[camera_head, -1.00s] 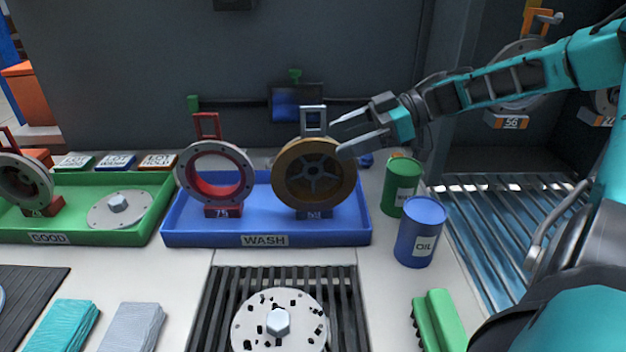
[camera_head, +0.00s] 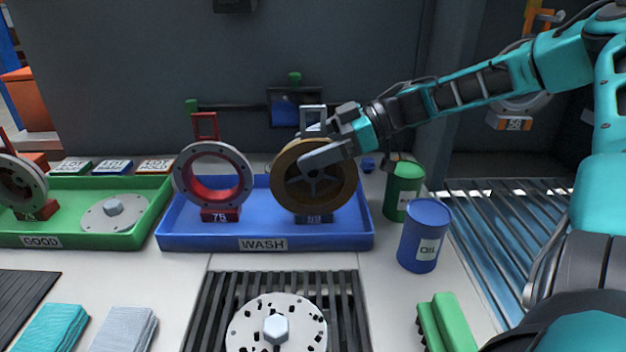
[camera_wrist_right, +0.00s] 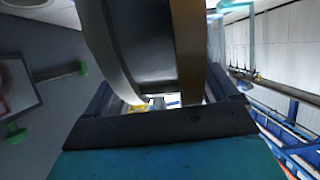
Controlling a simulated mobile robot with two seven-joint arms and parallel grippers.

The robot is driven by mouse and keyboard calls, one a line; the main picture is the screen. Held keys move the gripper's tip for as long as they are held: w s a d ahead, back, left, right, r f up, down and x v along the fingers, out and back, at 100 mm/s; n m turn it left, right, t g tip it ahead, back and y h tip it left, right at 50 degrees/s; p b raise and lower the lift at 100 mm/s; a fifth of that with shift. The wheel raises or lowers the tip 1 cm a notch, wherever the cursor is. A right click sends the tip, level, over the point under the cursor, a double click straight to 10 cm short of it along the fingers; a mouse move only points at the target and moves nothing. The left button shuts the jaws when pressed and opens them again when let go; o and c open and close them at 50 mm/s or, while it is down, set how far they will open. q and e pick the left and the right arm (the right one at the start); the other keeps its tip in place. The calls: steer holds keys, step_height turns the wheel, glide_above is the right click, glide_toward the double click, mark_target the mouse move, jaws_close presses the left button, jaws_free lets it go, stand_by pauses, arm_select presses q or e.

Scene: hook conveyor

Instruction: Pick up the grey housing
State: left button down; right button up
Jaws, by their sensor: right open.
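A round housing (camera_head: 284,188) with a brownish face, spokes and a grey handle stands upright in the right part of the blue WASH tray (camera_head: 190,242). The right wrist view shows its grey side wall (camera_wrist_right: 145,45) and brown rim between my jaws. My right gripper (camera_head: 317,146) reaches in from the right and is open. One finger lies across the front of the housing; the other is partly hidden behind its top. I cannot tell whether either finger touches it. My left gripper is not in view.
A red-lined ring housing (camera_head: 240,178) stands left in the same tray. The green GOOD tray (camera_head: 90,241) holds a flat disc and another housing. A green drum (camera_head: 403,190) and blue OIL drum (camera_head: 424,236) stand right of the WASH tray. A speckled disc (camera_head: 250,330) lies on the front grate.

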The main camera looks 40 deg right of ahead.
jaws_close()
stand_by(0.7)
steer(key=shift+r, duration=0.1)
